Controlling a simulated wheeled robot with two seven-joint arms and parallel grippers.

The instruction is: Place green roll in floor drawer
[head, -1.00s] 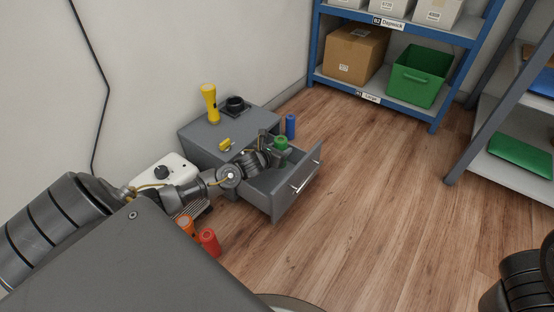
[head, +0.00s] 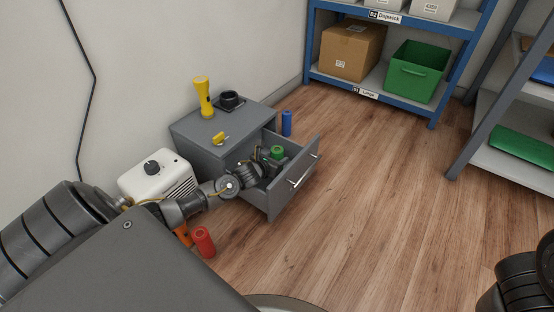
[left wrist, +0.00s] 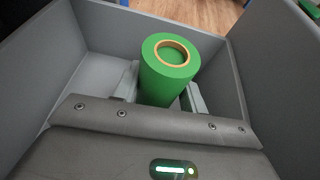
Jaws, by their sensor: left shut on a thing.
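The green roll (head: 277,151) stands in my left gripper (head: 272,158), inside the open drawer (head: 290,187) of the low grey cabinet. The left wrist view shows the green roll (left wrist: 170,70) upright between the two fingers, with drawer walls around it. My left gripper (left wrist: 160,92) is shut on the roll. The roll's lower end is hidden by the gripper, so I cannot tell whether it touches the drawer floor. A dark part of my right arm shows at the lower right edge; its gripper is out of view.
A yellow flashlight (head: 203,97), a dark round item (head: 231,100) and a small yellow item (head: 219,138) are on the cabinet top (head: 190,129). A blue roll (head: 287,123) stands behind the drawer. A red roll (head: 203,242) and a white heater (head: 160,175) are nearby. Floor to the right is clear.

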